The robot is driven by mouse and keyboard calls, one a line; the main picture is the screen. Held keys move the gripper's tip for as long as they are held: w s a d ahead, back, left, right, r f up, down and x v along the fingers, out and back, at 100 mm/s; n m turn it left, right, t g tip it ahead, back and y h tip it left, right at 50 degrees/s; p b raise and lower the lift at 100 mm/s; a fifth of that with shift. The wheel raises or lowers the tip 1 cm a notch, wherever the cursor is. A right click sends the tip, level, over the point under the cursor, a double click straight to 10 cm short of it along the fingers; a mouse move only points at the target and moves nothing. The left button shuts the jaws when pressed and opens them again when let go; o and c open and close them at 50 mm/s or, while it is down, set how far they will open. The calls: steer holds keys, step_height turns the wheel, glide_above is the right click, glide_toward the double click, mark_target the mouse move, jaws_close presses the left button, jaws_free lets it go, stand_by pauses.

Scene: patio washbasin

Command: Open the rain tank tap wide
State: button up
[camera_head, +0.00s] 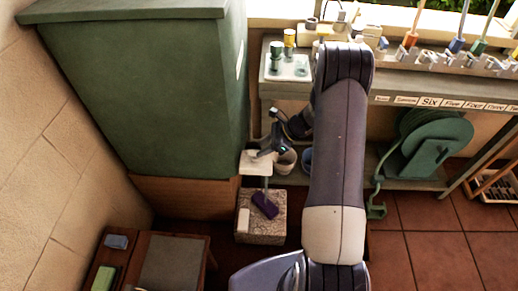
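The rain tank (150,85) is a large green box on a brown base at the left. My arm reaches from the bottom centre up and over, and my gripper (268,152) is small and dark at the tank's lower right edge. The tap is not clearly visible; it is hidden by or merged with the gripper there. A pale flat piece (256,163) shows just below the gripper, beside the tank. I cannot tell whether the gripper touches the tap or whether its fingers are open or shut.
A stone block (262,228) with a dark purple item (265,205) stands below the gripper. A bucket (285,161) is close to its right. A shelf unit (410,187) holds a green hose reel (430,150). A brown table (190,238) is at lower left. Tiled floor is open at lower right.

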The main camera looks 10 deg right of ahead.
steer(key=v, duration=0.8)
steer(key=x, duration=1)
steer(key=shift+w+a+f, duration=0.1)
steer(key=shift+a+f, duration=0.15)
steer(key=shift+f, duration=0.05)
steer(key=shift+r+m+t, duration=0.1)
steer(key=shift+m+t, duration=0.2)
steer(key=shift+m, duration=0.1)
